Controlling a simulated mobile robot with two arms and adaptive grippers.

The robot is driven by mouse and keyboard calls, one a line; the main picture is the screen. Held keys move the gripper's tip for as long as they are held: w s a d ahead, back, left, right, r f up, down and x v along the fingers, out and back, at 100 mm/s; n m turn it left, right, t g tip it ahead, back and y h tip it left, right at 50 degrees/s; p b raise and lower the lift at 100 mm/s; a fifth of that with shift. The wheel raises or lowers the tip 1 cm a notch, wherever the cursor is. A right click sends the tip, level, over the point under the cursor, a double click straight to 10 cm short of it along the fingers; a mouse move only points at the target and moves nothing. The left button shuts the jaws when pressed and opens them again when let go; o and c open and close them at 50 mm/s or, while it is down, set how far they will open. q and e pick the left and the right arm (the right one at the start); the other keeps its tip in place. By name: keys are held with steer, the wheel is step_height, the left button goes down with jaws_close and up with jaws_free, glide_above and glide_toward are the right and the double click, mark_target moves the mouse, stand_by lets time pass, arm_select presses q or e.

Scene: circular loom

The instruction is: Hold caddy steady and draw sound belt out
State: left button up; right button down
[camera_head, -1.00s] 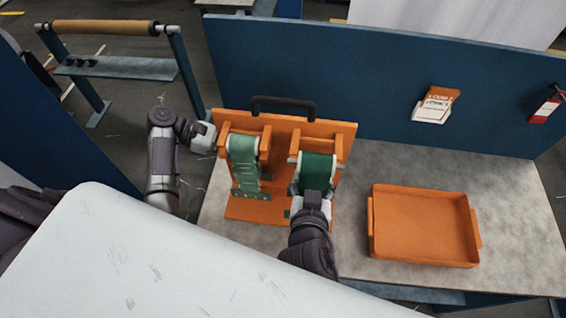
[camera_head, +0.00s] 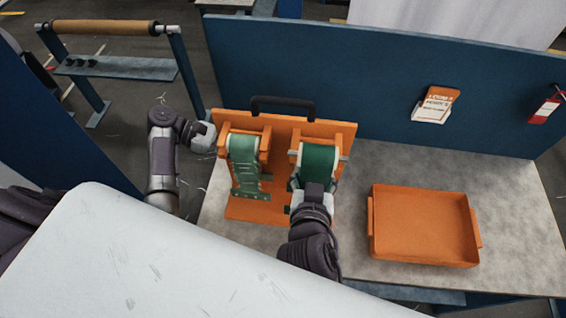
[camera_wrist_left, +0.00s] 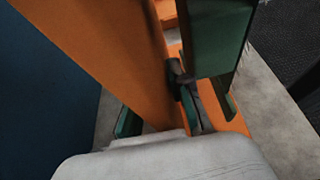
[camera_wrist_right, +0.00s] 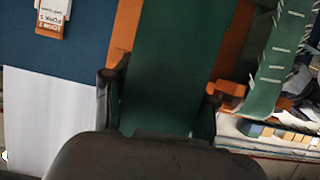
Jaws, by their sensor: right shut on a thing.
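The orange caddy (camera_head: 285,128) with a black handle stands upright on the bench. The plain green belt (camera_head: 319,160), which looks sound, is in its right-hand bracket; a belt with pale stitch-like marks (camera_head: 244,165) hangs in the left one. My right gripper (camera_head: 314,188) is shut on the plain belt; in the right wrist view the belt (camera_wrist_right: 165,70) lies between its fingers (camera_wrist_right: 158,105). My left gripper (camera_head: 207,137) is at the caddy's left edge. In the left wrist view one dark finger shows beside the orange panel (camera_wrist_left: 105,50); the other is hidden, so its grip is unclear.
An empty orange tray (camera_head: 422,225) sits on the bench right of the caddy. A blue panel (camera_head: 370,90) with a card (camera_head: 436,104) and a red tag (camera_head: 546,108) stands behind. Bare bench (camera_head: 500,180) lies around the tray.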

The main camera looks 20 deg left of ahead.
arm_select(q)
steer(key=o, duration=0.3)
steer(key=v, duration=1.2)
steer(key=shift+s+d, duration=0.1)
